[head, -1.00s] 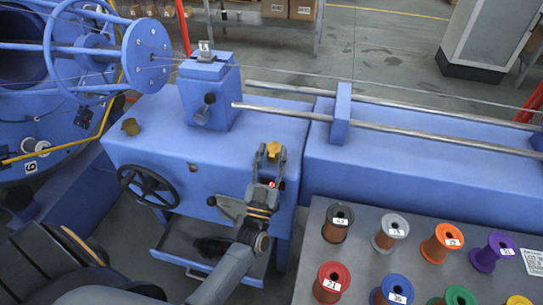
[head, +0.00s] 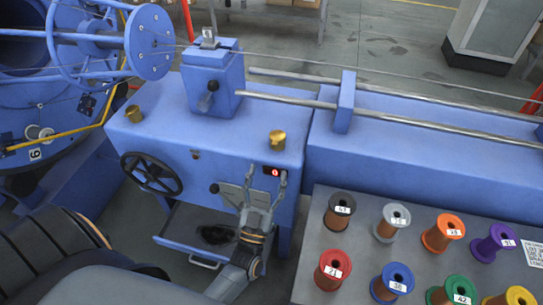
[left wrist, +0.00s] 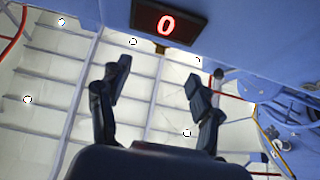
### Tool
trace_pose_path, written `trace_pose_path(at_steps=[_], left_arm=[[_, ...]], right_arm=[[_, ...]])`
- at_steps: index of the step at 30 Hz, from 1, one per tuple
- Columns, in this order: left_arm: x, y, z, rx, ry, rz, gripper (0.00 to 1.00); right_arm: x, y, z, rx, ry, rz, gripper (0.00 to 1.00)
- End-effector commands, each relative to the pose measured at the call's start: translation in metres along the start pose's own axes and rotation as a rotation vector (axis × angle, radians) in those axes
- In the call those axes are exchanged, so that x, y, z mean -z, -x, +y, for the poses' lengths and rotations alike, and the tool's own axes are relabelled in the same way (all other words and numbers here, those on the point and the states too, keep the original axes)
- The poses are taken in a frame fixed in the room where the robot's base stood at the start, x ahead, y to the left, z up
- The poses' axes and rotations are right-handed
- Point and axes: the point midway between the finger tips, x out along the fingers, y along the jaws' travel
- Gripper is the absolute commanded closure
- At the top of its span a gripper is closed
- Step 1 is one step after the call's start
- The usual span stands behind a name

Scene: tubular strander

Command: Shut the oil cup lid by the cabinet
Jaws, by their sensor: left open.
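A brass oil cup (head: 277,139) stands on the blue machine top near its front edge, on the side nearer the grey cabinet (head: 490,35). Its top looks covered by a lid, though it is small in the picture. A second brass oil cup (head: 134,114) stands farther left; I cannot tell its lid state. My left gripper (head: 266,181) is open and empty, below and apart from the nearer cup, in front of the machine's front face. In the left wrist view its fingers (left wrist: 158,82) are spread with nothing between them. My right gripper is not in view.
A red digit display (head: 271,171) sits on the front face by my fingers and shows large in the left wrist view (left wrist: 167,24). A handwheel (head: 151,174) and an open drawer (head: 175,242) are to the left. A table (head: 320,213) with several spools stands right.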

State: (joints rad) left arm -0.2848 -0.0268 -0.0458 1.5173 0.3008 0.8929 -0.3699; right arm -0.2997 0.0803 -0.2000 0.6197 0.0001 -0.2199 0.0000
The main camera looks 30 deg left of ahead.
Motion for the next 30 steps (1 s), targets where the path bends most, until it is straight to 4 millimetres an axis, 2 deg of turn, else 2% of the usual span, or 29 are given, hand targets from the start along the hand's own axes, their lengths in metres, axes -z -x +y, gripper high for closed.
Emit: trace_pose_path(at_steps=[3, 7, 25, 28, 30], left_arm=[[0.0, 0.018, 0.0, -0.001, -0.001, -0.001, 0.36], [0.0, 0.028, 0.0, 0.0, -0.001, 0.0, 0.36], [-0.001, 0.03, 0.001, -0.002, -0.001, -0.003, 0.36], [-0.015, 0.036, 0.005, -0.028, -0.001, -0.054, 0.36], [-0.037, 0.048, 0.013, -0.071, 0.0, -0.139, 0.36]], right_arm=[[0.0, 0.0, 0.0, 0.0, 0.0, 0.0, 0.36], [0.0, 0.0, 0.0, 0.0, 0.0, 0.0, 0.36], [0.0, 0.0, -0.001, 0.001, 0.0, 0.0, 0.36], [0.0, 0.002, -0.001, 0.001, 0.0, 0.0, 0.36], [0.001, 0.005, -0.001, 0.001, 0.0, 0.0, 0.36]])
